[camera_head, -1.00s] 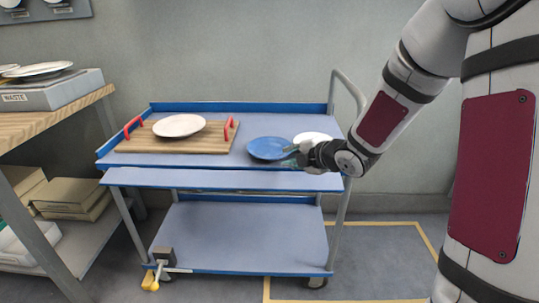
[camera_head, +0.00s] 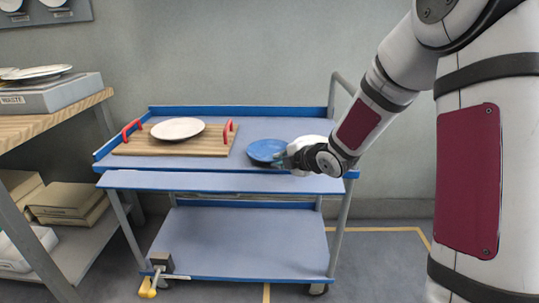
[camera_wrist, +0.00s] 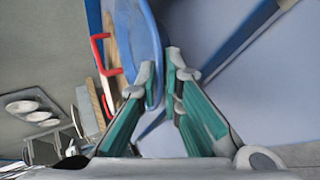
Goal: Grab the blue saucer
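The blue saucer (camera_head: 266,150) lies on the upper right part of the cart top, its right edge partly covered by my gripper. My gripper (camera_head: 285,160) is at the saucer's right front edge. In the wrist view, the saucer (camera_wrist: 138,40) appears edge-on at upper centre, and its rim reaches between the two green-padded fingers of my gripper (camera_wrist: 161,75). The fingers are apart, with a small gap at the tips. The left fingertip overlaps the saucer in the picture; whether it touches is unclear.
A wooden tray (camera_head: 205,144) with red handles holds another white plate (camera_head: 177,128) at the left. The blue-edged cart (camera_head: 230,181) has a bare front strip. A wooden table (camera_head: 50,118) stands left.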

